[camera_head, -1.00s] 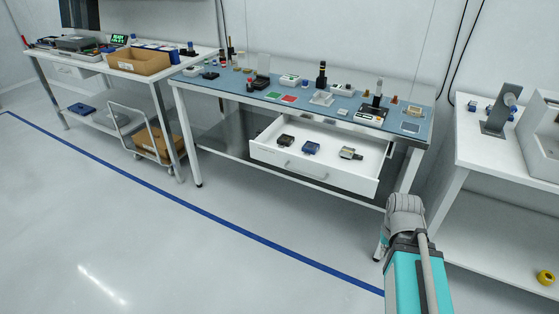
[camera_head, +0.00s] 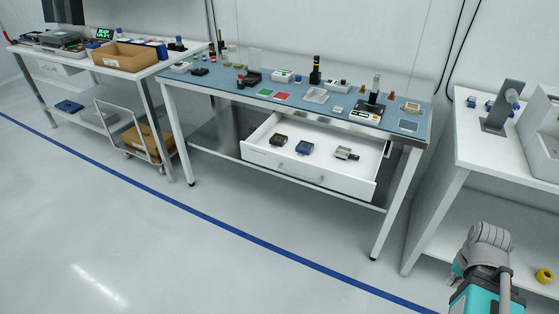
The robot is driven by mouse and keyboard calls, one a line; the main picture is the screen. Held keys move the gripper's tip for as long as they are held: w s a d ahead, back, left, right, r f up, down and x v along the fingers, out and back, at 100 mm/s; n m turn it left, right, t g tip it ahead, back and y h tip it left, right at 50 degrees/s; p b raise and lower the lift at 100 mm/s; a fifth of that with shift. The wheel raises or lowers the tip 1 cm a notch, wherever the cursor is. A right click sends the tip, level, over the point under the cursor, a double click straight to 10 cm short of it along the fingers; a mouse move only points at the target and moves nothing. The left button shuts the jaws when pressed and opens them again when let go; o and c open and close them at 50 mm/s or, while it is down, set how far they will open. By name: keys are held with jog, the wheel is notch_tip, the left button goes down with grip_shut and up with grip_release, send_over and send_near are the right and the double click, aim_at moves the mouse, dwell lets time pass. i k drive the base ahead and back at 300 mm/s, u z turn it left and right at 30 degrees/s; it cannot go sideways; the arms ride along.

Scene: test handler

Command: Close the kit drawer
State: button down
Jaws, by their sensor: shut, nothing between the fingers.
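The kit drawer (camera_head: 308,172) is white and hangs under the blue-topped workbench (camera_head: 230,86). It is pulled out toward me, with its inside showing. Its bar handle is on the front panel. Inside lie a dark brownish part (camera_head: 278,140), a blue part (camera_head: 304,148) and a grey part (camera_head: 346,153), spaced apart. My arm shows at the lower right corner, well away from the drawer and in front of the right-hand table. My gripper cannot be made out in the view.
A white table (camera_head: 500,150) stands to the right, with a yellow roll (camera_head: 544,275) on its lower level. A cart (camera_head: 128,140) with a cardboard box stands left of the workbench. The floor in front of the drawer is clear, crossed by a blue line (camera_head: 220,225).

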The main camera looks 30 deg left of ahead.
aim_at(351, 177)
jog(key=z, duration=1)
jog(key=i, duration=0.15)
jog(key=u, duration=1.85)
